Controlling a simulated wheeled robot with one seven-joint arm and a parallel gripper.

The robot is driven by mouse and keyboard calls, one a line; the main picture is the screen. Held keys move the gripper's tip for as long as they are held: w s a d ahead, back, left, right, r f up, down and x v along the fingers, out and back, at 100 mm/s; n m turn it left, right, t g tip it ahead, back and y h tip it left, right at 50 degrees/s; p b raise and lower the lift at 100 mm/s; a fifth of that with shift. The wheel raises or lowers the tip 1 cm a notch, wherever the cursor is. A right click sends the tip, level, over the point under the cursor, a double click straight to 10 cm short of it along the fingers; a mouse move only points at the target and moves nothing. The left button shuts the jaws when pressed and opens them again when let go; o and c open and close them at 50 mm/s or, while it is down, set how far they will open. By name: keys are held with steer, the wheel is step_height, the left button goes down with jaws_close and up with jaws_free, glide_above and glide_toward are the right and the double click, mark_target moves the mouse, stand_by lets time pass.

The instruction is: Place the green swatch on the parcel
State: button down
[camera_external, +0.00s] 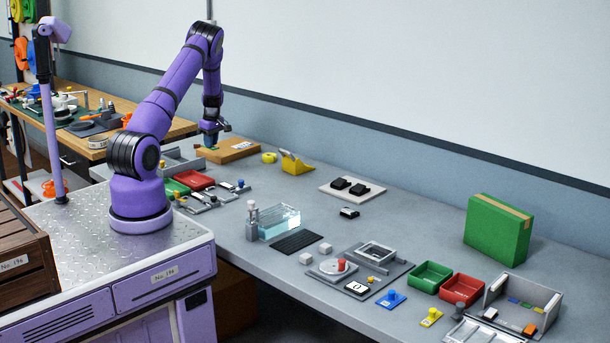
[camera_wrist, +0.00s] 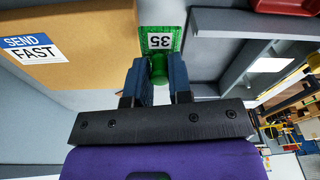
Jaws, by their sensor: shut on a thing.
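The parcel (camera_external: 236,154) is a flat brown cardboard box at the back left of the grey bench. In the wrist view the parcel (camera_wrist: 90,75) fills the left side. The green swatch (camera_wrist: 175,38) is a small green plate with a white label reading 35 and a green knob. My gripper (camera_wrist: 161,78) is shut on the knob. The swatch appears at the parcel's right edge in that view; I cannot tell whether it touches the top. In the external view my gripper (camera_external: 210,143) points down at the parcel's left end, and the swatch is barely visible there.
A SEND FAST label (camera_wrist: 30,48) is on the parcel. A yellow tape dispenser (camera_external: 294,164) stands right of it. Red (camera_external: 194,180) and green trays sit in front. A green taped box (camera_external: 497,230) stands far right. The bench's middle back is mostly clear.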

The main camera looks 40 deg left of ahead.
glide_above(221, 152)
steer(key=shift+d+f, duration=0.15)
steer(key=shift+f, duration=0.25)
steer(key=shift+w+f, duration=0.1)
steer(key=shift+f, duration=1.6)
steer(key=shift+f, duration=0.15)
steer(key=c, duration=1)
jaws_free()
steer(key=shift+c, duration=0.2)
step_height(221, 152, up, 12)
steer(key=d, duration=0.1)
steer(key=shift+w+d, duration=0.15)
steer(key=shift+d, duration=0.05)
